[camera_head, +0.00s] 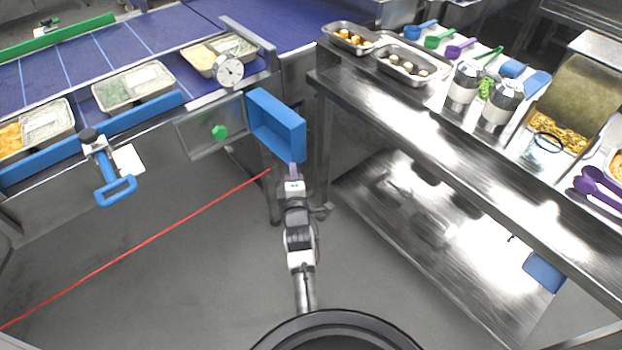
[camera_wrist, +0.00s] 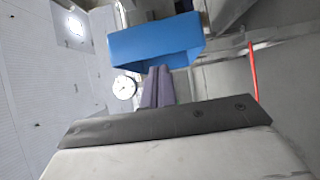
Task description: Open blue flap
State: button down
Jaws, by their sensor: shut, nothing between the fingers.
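The blue flap (camera_head: 277,122) is a shallow, box-shaped blue piece at the right end of the conveyor's front side, in the middle of the head view. It also shows in the wrist view (camera_wrist: 152,42), just beyond the fingertips. My gripper (camera_head: 293,170) is at the flap's lower right corner in the head view. Its purple fingers (camera_wrist: 159,86) are closed together and hold nothing. I cannot tell whether the fingertips touch the flap.
A steel panel with a green button (camera_head: 219,132) is left of the flap, with a round dial (camera_head: 229,71) above. A blue-handled lever (camera_head: 116,190) is further left. A steel table (camera_head: 440,130) with trays and utensils stands close on the right. The floor to the left is open, crossed by a red line.

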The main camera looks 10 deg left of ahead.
jog(key=s+d+b, duration=0.1)
jog(key=d, duration=0.4)
jog(key=shift+s+d, duration=0.4)
